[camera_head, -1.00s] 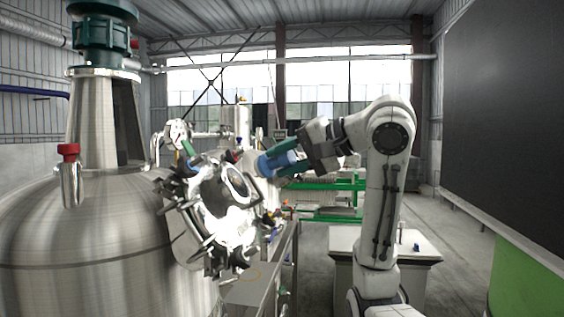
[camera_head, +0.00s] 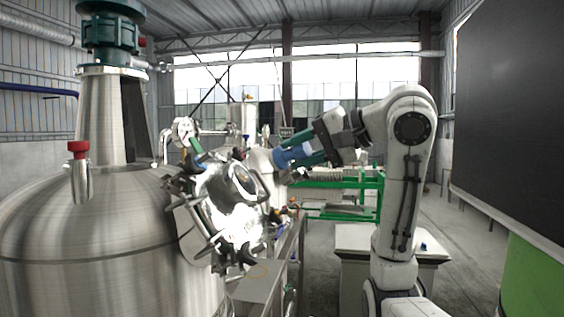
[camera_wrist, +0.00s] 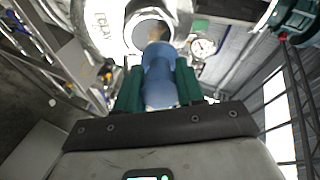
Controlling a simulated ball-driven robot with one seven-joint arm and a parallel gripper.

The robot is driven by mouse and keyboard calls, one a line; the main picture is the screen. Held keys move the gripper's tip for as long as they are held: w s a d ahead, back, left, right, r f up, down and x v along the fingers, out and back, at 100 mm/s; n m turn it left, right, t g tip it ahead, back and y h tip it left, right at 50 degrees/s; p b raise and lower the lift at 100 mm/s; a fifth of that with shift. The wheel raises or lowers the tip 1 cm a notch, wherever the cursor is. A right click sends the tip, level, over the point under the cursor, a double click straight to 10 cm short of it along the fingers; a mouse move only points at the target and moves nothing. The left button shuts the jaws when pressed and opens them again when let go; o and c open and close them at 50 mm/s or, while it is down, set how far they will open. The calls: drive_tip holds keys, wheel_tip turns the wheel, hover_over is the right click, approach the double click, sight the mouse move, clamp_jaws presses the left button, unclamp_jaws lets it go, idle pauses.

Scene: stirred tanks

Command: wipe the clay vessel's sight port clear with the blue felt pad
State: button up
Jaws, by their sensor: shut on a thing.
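The blue felt pad (camera_head: 291,156) is held between the green fingers of my gripper (camera_head: 306,157). In the wrist view the blue pad (camera_wrist: 160,75) sits between both green fingers of my gripper (camera_wrist: 158,85) and points at a round port. This sight port (camera_wrist: 153,32) has a bright metal ring and a greyish face with a tan patch. The pad's tip overlaps its lower edge; I cannot tell whether they touch. Lettering that reads "CLAY" (camera_wrist: 102,38) is on the pale metal left of the port. In the head view the port is hidden behind nearer metalwork.
A large steel tank (camera_head: 95,235) with an open, shiny round hatch (camera_head: 232,200) fills the left, close to my gripper. In the wrist view a pressure gauge (camera_wrist: 203,47) is right of the port. A white cabinet (camera_head: 356,240) stands behind my arm.

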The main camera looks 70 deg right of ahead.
drive_tip(key=a+b+x, duration=0.1)
drive_tip(key=x, duration=0.6)
drive_tip(key=shift+w+a+f, duration=0.15)
drive_tip(key=shift+w+a, duration=0.15)
drive_tip(key=shift+a, duration=0.3)
drive_tip(key=shift+w+f, duration=0.3)
drive_tip(key=shift+w, duration=0.15)
idle(0.3)
drive_tip(key=d+p, duration=0.1)
drive_tip(key=d, duration=0.5)
drive_tip(key=shift+w+d, duration=0.35)
idle(0.4)
drive_tip(key=a, duration=0.6)
drive_tip(key=shift+s+a, duration=0.35)
drive_tip(key=shift+a, duration=0.05)
idle(0.4)
